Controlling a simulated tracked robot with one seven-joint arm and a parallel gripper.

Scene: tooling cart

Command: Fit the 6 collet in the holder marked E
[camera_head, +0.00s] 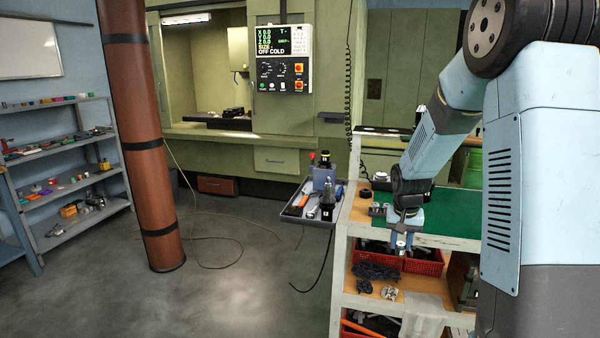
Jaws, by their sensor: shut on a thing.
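My gripper (401,241) points down in front of the tooling cart's top front edge, above the shelf below. It is shut on a small pale metal piece (400,243) at its fingertips. The piece looks like a collet, but it is too small to read a number on it. Small dark round parts (365,194) and a dark fixture (377,209) are on the cart top, left of my gripper. A blue block (324,178) with a dark upright part in it stands on the side tray. No letter E is readable on any holder.
The cart (345,240) has a green mat (450,222), mostly clear. Its lower shelf holds dark rags (376,271) and red baskets (424,264). The grey side tray (290,212) holds hand tools. A brown pipe (143,140) and a parts rack (65,170) stand left.

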